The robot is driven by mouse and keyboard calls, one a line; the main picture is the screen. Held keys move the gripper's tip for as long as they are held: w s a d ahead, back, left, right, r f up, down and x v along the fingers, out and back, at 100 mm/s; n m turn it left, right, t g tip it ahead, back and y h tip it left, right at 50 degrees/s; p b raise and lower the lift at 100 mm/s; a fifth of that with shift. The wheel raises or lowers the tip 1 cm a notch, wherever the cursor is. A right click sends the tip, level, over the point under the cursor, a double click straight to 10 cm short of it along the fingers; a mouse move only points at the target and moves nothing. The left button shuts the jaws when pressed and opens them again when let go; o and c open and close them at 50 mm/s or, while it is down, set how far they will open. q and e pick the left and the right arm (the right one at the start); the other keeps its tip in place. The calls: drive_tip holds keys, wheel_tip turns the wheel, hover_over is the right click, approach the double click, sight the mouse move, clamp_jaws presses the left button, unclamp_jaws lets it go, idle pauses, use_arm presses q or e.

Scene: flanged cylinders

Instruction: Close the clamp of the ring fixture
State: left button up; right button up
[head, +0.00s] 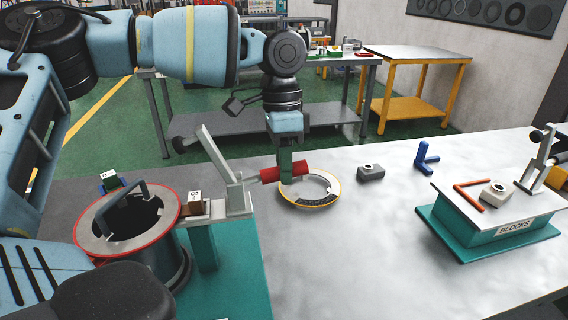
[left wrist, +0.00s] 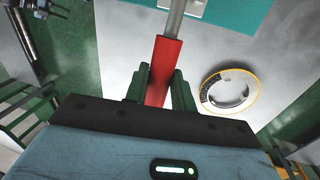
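The ring fixture (head: 205,245) stands at the left, with a toggle clamp on a post beside a dark cylinder whose pale flange (head: 90,232) has a red rim. The clamp's pale arm (head: 217,152) is raised and tilted up to the left, its dark tip above and clear of the flange. Its red handle (head: 268,175) lies out to the right, nearly level. My left gripper (head: 287,172) comes down over the handle. In the left wrist view, the red handle (left wrist: 163,72) runs between the two green fingers (left wrist: 162,85), which appear to press on it. My right gripper is out of view.
A yellow-rimmed ring (head: 325,201) lies on the bench just beyond the handle. A grey block (head: 370,173) and a blue bracket (head: 427,157) lie farther right. A teal fixture marked BLOCKS (head: 470,229) with another clamp stands at the right. The front middle of the bench is clear.

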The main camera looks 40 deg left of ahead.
use_arm(q)
clamp_jaws()
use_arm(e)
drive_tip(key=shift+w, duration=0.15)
